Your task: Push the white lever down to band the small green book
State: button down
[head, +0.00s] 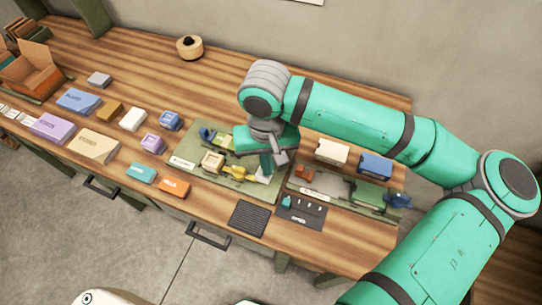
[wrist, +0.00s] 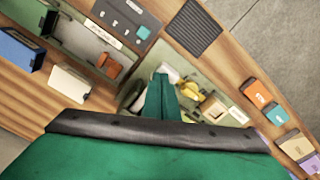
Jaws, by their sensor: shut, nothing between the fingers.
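My gripper (head: 267,168) is shut and empty, pointing down over the right part of a green work board (head: 185,172). In the wrist view its closed fingers (wrist: 161,82) stand close beside a white part (wrist: 172,75), which looks like the white lever. This white part also shows just below the fingers in the head view (head: 264,179); I cannot tell whether they touch. A yellow part (wrist: 190,90) and a beige block (wrist: 213,108) sit beside it on the board. The small green book cannot be made out for certain; my gripper and arm cover part of the board.
A second green station (head: 330,196) with a blue-handled part (head: 397,200) lies to the right. A white block (head: 331,151) and a blue block (head: 375,164) stand behind it. A black ribbed mat (head: 249,217) lies at the front edge. Several coloured books and blocks lie left.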

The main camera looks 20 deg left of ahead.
jog(key=shift+r, duration=2.3)
